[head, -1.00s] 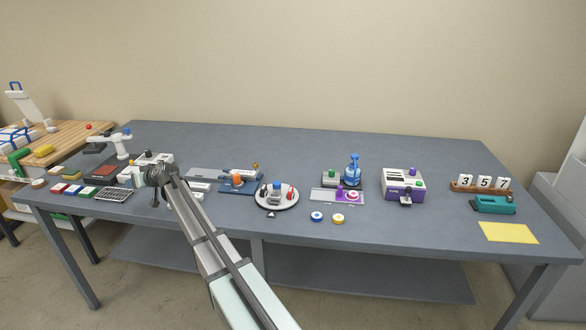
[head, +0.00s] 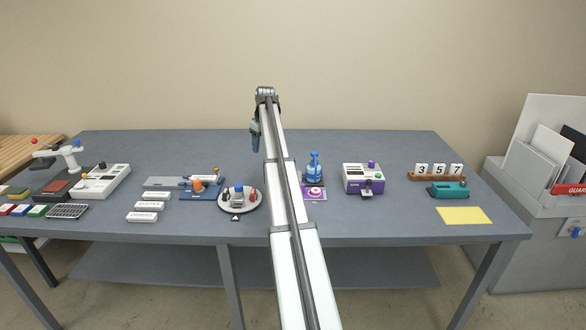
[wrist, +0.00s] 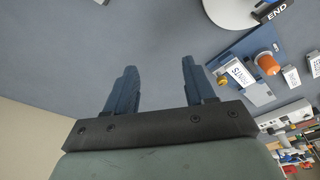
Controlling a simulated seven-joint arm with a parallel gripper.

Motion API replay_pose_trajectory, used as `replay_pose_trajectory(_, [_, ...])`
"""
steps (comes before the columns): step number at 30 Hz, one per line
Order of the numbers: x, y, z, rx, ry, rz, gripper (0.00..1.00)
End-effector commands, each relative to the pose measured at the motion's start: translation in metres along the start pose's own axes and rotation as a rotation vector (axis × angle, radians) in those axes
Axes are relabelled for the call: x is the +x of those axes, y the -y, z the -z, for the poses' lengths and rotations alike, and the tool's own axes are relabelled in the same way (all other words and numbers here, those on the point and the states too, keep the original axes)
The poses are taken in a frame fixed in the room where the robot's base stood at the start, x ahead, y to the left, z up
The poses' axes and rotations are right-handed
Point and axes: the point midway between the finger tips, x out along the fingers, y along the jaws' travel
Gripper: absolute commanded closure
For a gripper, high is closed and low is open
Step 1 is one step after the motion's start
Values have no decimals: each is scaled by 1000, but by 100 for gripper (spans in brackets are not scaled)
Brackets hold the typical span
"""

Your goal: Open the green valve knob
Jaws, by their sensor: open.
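My gripper (head: 256,146) hangs over the back middle of the grey table, high above it in the head view. In the wrist view its two blue fingers (wrist: 158,70) are spread apart with nothing between them. No green valve knob shows clearly now. A small block with a green top stood left of the blue pump bottle (head: 314,168) earlier; my arm now covers that spot. The bottle stands behind a purple plate (head: 316,194) with a pink and white button, just right of my arm.
A round white turntable (head: 228,206) stands left of my arm, with a blue fixture and orange knob (head: 197,185) beyond. At right are a purple-fronted box (head: 364,180), number blocks (head: 437,170), a teal stapler-like tool (head: 450,190) and a yellow sheet (head: 464,215). The table's back is clear.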

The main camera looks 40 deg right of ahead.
Motion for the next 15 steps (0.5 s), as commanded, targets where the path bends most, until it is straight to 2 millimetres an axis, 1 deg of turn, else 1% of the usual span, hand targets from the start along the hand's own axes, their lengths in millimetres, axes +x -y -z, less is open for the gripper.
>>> replay_pose_trajectory(1, [-11,-24,-19,23,41,-3,46])
replay_pose_trajectory(3, [-23,-46,-43,45,91,-2,46])
replay_pose_trajectory(6, [-37,-67,-68,70,143,0,46])
replay_pose_trajectory(9, [-44,-77,-82,85,173,4,46])
replay_pose_trajectory(11, [-45,-80,-87,90,183,5,46])
replay_pose_trajectory(15, [-36,-81,-92,92,188,6,46])
